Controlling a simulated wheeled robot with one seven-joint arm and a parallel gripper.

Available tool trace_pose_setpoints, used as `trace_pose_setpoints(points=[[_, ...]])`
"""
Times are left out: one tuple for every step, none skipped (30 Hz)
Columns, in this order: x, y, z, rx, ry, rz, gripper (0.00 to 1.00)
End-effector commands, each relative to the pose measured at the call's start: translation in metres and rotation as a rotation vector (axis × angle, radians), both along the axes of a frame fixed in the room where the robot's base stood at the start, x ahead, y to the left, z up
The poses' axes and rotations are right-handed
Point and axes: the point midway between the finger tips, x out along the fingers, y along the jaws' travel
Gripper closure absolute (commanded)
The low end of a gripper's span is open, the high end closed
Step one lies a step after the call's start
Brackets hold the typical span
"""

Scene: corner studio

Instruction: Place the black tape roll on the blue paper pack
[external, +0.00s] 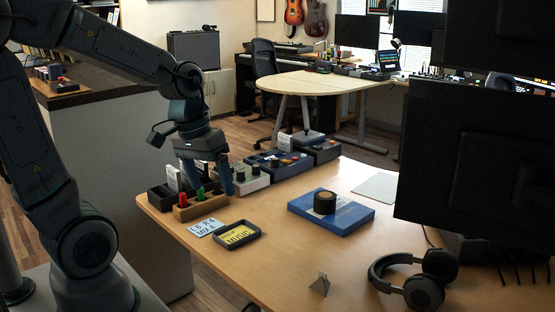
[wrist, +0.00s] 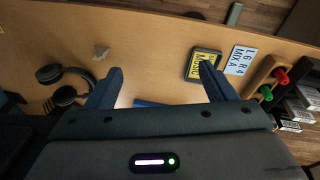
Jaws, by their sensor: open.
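The black tape roll (external: 325,202) sits flat on top of the blue paper pack (external: 350,218) on the wooden table, in the external view. My gripper (external: 222,184) is raised near the table's left end, beside the wooden block with red and green pieces, apart from the tape roll. In the wrist view my gripper (wrist: 162,82) shows its two fingers spread, with nothing between them. There only a blue edge of the paper pack (wrist: 150,103) shows between the fingers; the tape roll is hidden there.
A black tray (external: 259,231) with a yellow card and a white-blue card (external: 206,228) lie at the front left. The wooden holder (external: 201,207) and several small devices stand at the left. Headphones (external: 424,288), a small stand (external: 320,284) and a large monitor (external: 470,155) are at the right.

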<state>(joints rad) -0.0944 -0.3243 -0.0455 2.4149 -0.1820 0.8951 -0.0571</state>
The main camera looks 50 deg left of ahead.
Motion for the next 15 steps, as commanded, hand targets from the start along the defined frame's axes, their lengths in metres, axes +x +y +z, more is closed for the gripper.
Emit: trace_pose_setpoints(points=[[-0.011, 0.003, 0.003, 0.041, -0.024, -0.054, 0.23], [-0.016, 0.005, 0.004, 0.064, -0.034, -0.084, 0.23], [-0.022, 0.008, 0.005, 0.092, -0.045, -0.119, 0.23], [-0.026, 0.01, 0.005, 0.11, -0.052, -0.14, 0.23], [-0.029, 0.012, 0.006, 0.124, -0.059, -0.16, 0.23], [-0.032, 0.014, 0.006, 0.14, -0.066, -0.178, 0.23], [-0.033, 0.015, 0.007, 0.149, -0.068, -0.189, 0.23], [-0.035, 0.016, 0.007, 0.156, -0.07, -0.198, 0.23], [-0.036, 0.017, 0.007, 0.162, -0.072, -0.205, 0.23], [-0.036, 0.017, 0.007, 0.165, -0.073, -0.208, 0.23], [-0.037, 0.017, 0.007, 0.166, -0.073, -0.21, 0.23], [-0.037, 0.017, 0.007, 0.167, -0.073, -0.21, 0.23], [-0.037, 0.017, 0.007, 0.166, -0.073, -0.21, 0.23], [-0.036, 0.017, 0.007, 0.166, -0.073, -0.209, 0.23], [-0.036, 0.017, 0.007, 0.166, -0.073, -0.209, 0.23]])
